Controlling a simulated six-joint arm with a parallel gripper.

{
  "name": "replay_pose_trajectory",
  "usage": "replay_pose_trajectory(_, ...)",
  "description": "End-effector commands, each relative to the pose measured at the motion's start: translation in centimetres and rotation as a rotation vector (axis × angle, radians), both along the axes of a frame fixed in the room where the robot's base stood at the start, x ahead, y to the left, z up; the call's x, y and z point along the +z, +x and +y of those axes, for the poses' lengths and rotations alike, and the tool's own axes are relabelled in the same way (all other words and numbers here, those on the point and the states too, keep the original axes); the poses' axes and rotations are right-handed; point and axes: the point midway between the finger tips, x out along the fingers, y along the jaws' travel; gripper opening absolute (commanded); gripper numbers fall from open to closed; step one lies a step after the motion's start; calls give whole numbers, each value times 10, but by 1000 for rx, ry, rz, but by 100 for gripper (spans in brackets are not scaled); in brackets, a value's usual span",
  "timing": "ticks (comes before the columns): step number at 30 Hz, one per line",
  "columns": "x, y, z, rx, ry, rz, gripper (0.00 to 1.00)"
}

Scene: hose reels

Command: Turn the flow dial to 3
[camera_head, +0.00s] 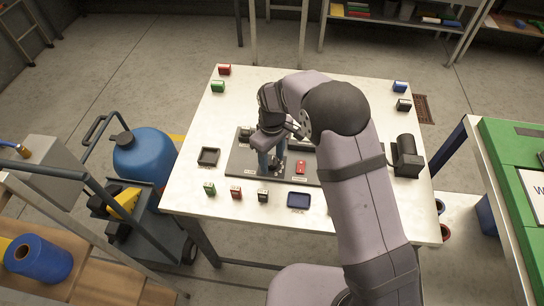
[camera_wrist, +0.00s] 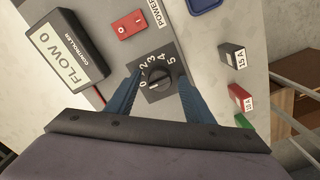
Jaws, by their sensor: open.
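The flow dial (camera_wrist: 158,84) is a black square with white numbers 0 to 5 and a round knob at its middle. A small white mark on the knob is on the side toward the 0. The flow controller (camera_wrist: 66,58) has a screen reading FLOW 0. My gripper (camera_wrist: 158,76) is open, with one blue finger on each side of the dial; I cannot tell if they touch the knob.
A red switch (camera_wrist: 129,25) is beside the dial, also in the head view (camera_head: 300,167). A blue tray (camera_head: 298,200), several small coloured blocks and a black open tray (camera_head: 208,157) are on the white table (camera_head: 185,185).

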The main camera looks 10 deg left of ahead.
Motion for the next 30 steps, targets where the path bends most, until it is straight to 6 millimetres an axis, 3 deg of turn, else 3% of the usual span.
replay_pose_trajectory(6, 0, 0, 0, 0, 0, 0, 48)
replay_pose_trajectory(11, 0, 0, 0, 0, 0, 0, 10)
replay_pose_trajectory(12, 0, 0, 0, 0, 0, 0, 6)
replay_pose_trajectory(22, 0, 0, 0, -31, 1, 1, 7)
replay_pose_trajectory(30, 0, 0, 0, -171, 1, 1, 7)
